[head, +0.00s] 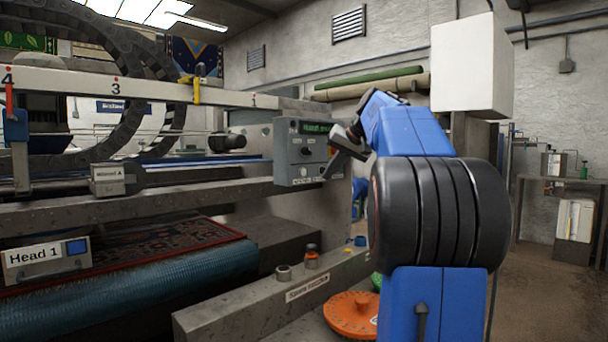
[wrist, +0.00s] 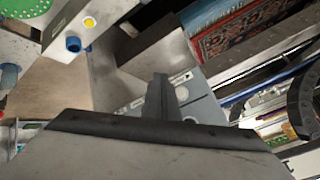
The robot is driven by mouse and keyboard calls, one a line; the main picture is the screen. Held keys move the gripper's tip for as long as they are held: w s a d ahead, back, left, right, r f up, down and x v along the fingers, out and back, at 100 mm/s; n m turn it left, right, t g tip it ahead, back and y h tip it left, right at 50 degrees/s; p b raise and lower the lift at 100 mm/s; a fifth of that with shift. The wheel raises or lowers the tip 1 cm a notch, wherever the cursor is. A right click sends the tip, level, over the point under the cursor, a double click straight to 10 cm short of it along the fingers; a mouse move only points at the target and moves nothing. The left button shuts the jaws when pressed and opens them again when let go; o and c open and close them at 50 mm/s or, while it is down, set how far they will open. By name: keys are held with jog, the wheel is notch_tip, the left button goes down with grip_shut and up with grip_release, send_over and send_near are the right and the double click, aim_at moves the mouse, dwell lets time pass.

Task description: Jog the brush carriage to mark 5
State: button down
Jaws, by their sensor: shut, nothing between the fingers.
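The scale beam (head: 140,88) carries red-ticked marks; 4, 3 and 1 are readable, and mark 5 is not in view. A red pointer (head: 9,98) on a blue block (head: 15,128) hangs just under mark 4 at the left edge. A box labelled Head 1 (head: 45,258) is below it. The grey control box (head: 291,150) has a green-lit display (head: 309,127), text too small to read, and knobs or buttons on its face. My gripper (head: 329,172) is shut and empty at the box's right side. In the wrist view its fingers (wrist: 161,95) overlap the panel; contact is unclear.
A yellow pointer (head: 197,90) hangs on the beam between 3 and 1. A patterned rug (head: 150,252) lies under the rails beside a blue roller (head: 150,280). Floor is open at right.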

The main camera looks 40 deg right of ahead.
jog(key=w+a, duration=0.1)
jog(key=w, duration=0.6)
jog(key=shift+w, duration=0.2)
dwell(2.0)
jog(key=shift+w+a, duration=0.1)
jog(key=shift+w, duration=0.15)
jog(key=shift+w, duration=0.35)
dwell(0.8)
jog(key=shift+s, duration=0.1)
dwell(2.1)
jog(key=shift+s, duration=0.8)
jog(key=shift+s+d, duration=0.2)
jog(key=shift+s, duration=1)
jog(key=shift+s+d, duration=0.2)
jog(key=shift+s, duration=1)
